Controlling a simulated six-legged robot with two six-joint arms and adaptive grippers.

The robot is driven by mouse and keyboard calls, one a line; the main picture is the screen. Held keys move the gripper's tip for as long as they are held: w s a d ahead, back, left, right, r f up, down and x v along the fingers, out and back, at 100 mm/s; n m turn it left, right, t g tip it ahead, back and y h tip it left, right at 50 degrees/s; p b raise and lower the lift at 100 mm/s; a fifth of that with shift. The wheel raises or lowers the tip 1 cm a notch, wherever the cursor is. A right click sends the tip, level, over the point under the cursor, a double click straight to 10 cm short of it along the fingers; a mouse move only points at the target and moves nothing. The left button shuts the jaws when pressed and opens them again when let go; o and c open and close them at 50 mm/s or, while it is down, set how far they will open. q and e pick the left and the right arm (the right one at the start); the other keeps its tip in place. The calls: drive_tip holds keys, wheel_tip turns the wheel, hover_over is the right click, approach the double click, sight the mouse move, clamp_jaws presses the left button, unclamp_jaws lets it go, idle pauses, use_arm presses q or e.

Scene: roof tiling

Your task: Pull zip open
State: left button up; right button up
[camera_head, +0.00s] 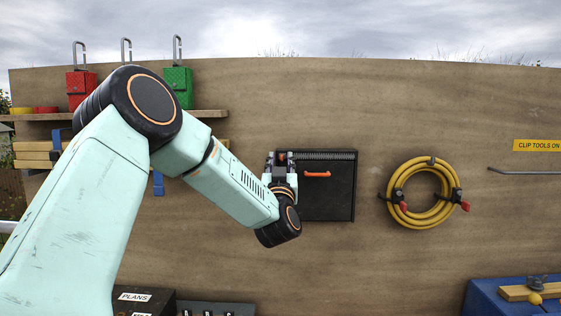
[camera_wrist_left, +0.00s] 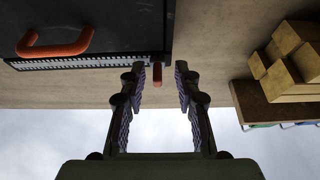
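A black flat case (camera_head: 330,200) hangs on the wooden wall, with an orange handle (camera_head: 317,174) on its front. A pale toothed zip (camera_head: 325,156) runs along its top edge; it also shows in the left wrist view (camera_wrist_left: 80,63). A small orange zip pull (camera_wrist_left: 157,75) sits at one end of the zip, the left end in the head view. My left gripper (camera_head: 281,157) is at that corner. In the left wrist view its fingers (camera_wrist_left: 161,72) are apart, with the pull between their tips and a gap visible beside it. My right gripper is out of view.
A coiled yellow hose (camera_head: 424,192) hangs to the right of the case. A shelf (camera_head: 205,114) with red (camera_head: 80,88) and green (camera_head: 178,87) padlock-like blocks is at the upper left. A blue box (camera_head: 490,297) stands at the lower right. The wall between case and hose is clear.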

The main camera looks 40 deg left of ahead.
use_arm(q)
drive_tip(key=shift+d+r, duration=0.2)
drive_tip(key=shift+d, duration=0.1)
drive_tip(key=shift+a, duration=0.2)
drive_tip(key=c, duration=0.5)
drive_tip(key=shift+d, duration=0.15)
clamp_jaws()
